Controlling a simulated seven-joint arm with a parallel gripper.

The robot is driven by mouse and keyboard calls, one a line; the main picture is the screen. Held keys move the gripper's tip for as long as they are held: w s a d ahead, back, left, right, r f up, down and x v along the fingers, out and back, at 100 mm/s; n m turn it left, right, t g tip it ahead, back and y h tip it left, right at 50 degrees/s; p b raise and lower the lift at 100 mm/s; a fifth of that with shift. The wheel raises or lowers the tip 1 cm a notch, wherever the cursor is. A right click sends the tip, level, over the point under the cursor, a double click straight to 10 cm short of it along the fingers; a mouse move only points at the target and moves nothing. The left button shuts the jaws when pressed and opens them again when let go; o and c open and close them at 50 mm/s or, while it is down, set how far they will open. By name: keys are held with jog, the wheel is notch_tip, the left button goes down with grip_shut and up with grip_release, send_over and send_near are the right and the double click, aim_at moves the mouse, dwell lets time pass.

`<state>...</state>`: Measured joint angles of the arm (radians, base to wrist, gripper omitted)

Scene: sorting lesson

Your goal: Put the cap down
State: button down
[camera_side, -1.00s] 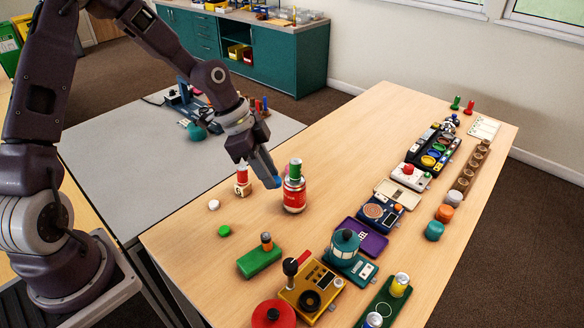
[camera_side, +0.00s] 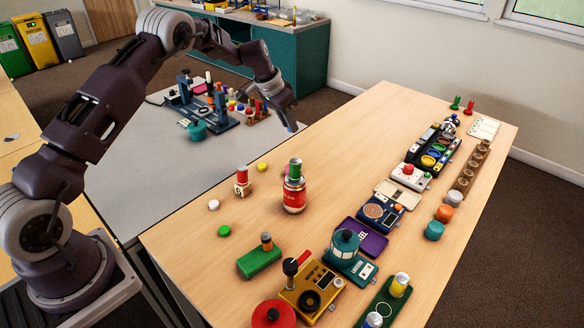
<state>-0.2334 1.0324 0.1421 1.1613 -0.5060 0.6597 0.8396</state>
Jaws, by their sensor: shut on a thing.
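My gripper (camera_side: 290,120) is at the upper middle of the side view, in the air near the back left edge of the wooden table (camera_side: 385,105). It is shut on a small blue cap (camera_side: 293,127), which barely shows at the fingertips. Three other round caps lie on the wooden table at its left: a white cap (camera_side: 213,205), a green cap (camera_side: 224,231) and a yellow cap (camera_side: 262,166). I cannot tell how high the held cap is above the surface.
A red can with a green top (camera_side: 294,192) and a smaller red-topped object (camera_side: 242,181) stand near the loose caps. A row of devices, including a purple box (camera_side: 364,238), runs along the table. A grey table (camera_side: 130,180) with tools adjoins it. The back left wood is clear.

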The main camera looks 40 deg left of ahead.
notch_tip(320, 180, down, 14)
jog(key=shift+f, duration=0.1)
jog(key=c, duration=1.2)
grip_release()
